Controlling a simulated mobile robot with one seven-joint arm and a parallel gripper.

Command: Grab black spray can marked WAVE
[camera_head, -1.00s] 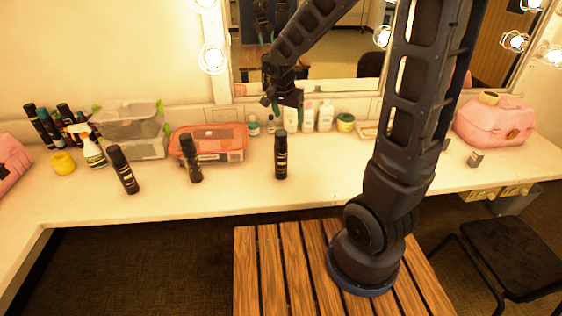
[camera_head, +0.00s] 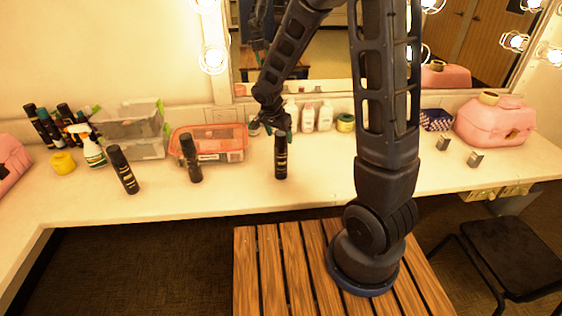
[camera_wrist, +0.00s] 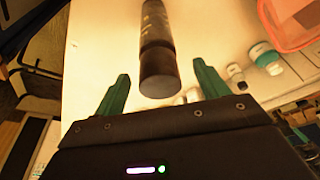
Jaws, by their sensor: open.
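A black spray can (camera_head: 281,158) stands upright on the counter, directly below my gripper (camera_head: 274,127) in the head view. It also shows in the wrist view (camera_wrist: 158,60), its round end between and just beyond the two green fingertips of my gripper (camera_wrist: 160,85). My gripper is open and empty, with the fingers apart from the can. Two similar black cans stand farther left, one in the middle (camera_head: 191,158) and one at the left (camera_head: 124,170). The lettering on the cans is too small to read, so I cannot tell which one is marked WAVE.
An orange-lidded container (camera_head: 222,140) sits behind the middle can. White bottles (camera_head: 308,118) stand at the back near the mirror. A spray bottle (camera_head: 92,150) and yellow item (camera_head: 62,163) are at left. A pink case (camera_head: 494,122) is at right. The counter's front is clear.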

